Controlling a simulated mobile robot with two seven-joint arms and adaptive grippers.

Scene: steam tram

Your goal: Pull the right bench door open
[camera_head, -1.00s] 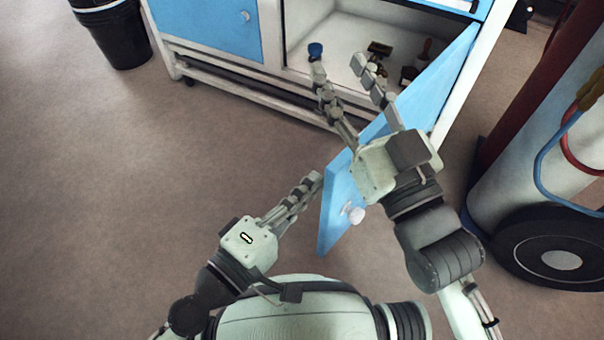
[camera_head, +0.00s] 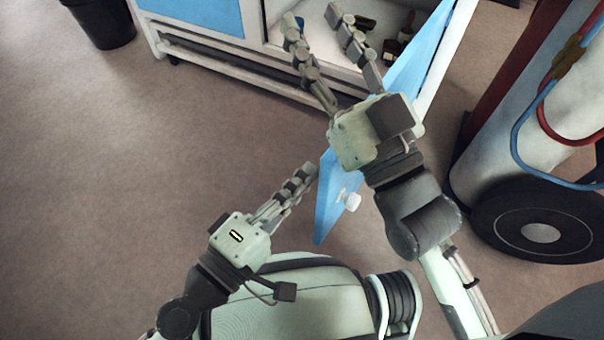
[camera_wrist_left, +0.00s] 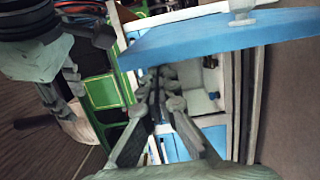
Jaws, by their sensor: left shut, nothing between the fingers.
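The right bench door (camera_head: 330,196) is blue and stands swung wide open, reaching out from the bench, with a pale round knob (camera_head: 352,201) on its outer face. My left gripper (camera_head: 310,170) is shut and empty, its fingertips close to the door's inner face near the free edge; I cannot tell if they touch. In the left wrist view the door (camera_wrist_left: 220,40) crosses the top, beyond the shut fingers (camera_wrist_left: 155,88). My right gripper (camera_head: 312,18) is open and empty over the bench opening; its hand hides part of the door.
The bench compartment (camera_head: 372,50) holds several small items, partly hidden by my right fingers. The left bench door (camera_head: 205,10) is shut. A gas cylinder cart (camera_head: 500,150) with a black wheel stands right. A black bin (camera_head: 103,28) is at upper left. Floor at left is clear.

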